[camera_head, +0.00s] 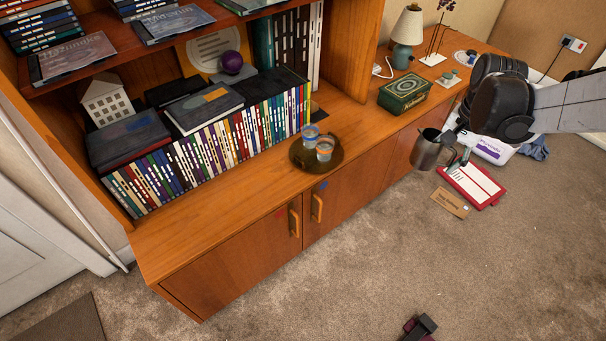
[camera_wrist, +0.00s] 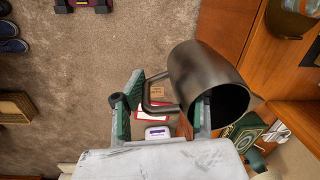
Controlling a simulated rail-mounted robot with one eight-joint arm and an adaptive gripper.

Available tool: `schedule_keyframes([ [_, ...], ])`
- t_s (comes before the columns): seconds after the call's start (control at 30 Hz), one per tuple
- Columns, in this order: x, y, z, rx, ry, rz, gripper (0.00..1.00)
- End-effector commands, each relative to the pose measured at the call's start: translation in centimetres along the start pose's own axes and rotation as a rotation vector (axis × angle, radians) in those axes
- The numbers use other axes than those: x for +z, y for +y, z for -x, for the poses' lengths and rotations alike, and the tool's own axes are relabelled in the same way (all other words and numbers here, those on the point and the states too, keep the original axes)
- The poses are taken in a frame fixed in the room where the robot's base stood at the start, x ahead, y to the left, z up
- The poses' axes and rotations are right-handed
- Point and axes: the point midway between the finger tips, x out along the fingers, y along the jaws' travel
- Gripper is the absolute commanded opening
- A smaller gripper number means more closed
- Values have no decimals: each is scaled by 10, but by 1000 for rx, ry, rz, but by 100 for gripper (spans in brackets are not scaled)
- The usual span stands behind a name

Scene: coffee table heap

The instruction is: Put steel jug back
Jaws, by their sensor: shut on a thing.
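The steel jug (camera_head: 427,150) is in the air in front of the cabinet's right part, above the floor, held by my gripper (camera_head: 459,147). In the wrist view the jug (camera_wrist: 196,72) is large and tilted, with its dark mouth toward the lower right. Its handle (camera_wrist: 150,92) lies between the two fingers of my gripper (camera_wrist: 165,100). The right finger is at the jug's wall by the mouth; its exact contact is hard to see. A dark round tray (camera_head: 298,158) on the cabinet top holds two small cups (camera_head: 318,143).
The wooden cabinet top (camera_head: 222,208) is bare left of the tray. A green tin (camera_head: 404,92) and a lamp (camera_head: 405,40) stand farther right. Books (camera_head: 215,142) line the back. A red clipboard (camera_head: 470,186), a card (camera_head: 450,203) and a white box (camera_head: 492,150) are low by the floor.

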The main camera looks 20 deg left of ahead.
Motion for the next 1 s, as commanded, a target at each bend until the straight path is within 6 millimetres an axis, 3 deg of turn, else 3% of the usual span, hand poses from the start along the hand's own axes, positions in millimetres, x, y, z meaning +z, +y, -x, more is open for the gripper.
schedule_keyframes([
  [0.03,8,-20,-2,-1,2,-26,0],
  [0.1,20,-44,-5,-1,6,-79,0],
  [0.4,79,-136,-19,-1,21,-302,0],
  [0.67,143,-205,-30,-2,34,-494,0],
  [1.0,244,-279,-44,-2,52,-743,0],
])
